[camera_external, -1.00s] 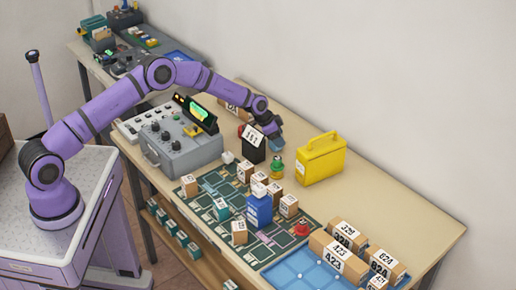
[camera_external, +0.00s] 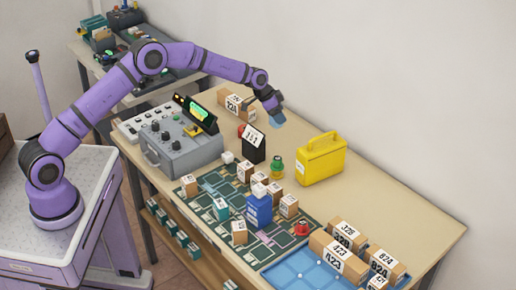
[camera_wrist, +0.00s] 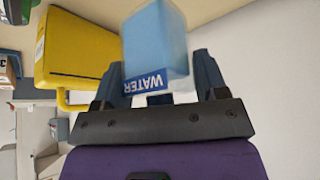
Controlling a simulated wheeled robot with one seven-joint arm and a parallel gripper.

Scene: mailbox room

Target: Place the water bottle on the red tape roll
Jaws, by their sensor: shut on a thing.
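My gripper (camera_external: 271,104) is shut on the water bottle and holds it in the air above the table's back part. The bottle (camera_external: 277,118) is light blue. In the wrist view the bottle (camera_wrist: 155,40) sits between the two fingers, with a blue "WATER" label. A red, low, round thing (camera_external: 302,229) lies on the green board, right of the blue carton. Another red round thing (camera_external: 241,131) is partly hidden behind the black number stand. I cannot tell for sure which of them is the tape roll.
A yellow case (camera_external: 320,163) stands at the table's back, right of a green round item (camera_external: 277,167). The black number stand (camera_external: 254,144) is below my gripper. A blue carton (camera_external: 259,209) and several small boxes stand on the green board. The table's back right is clear.

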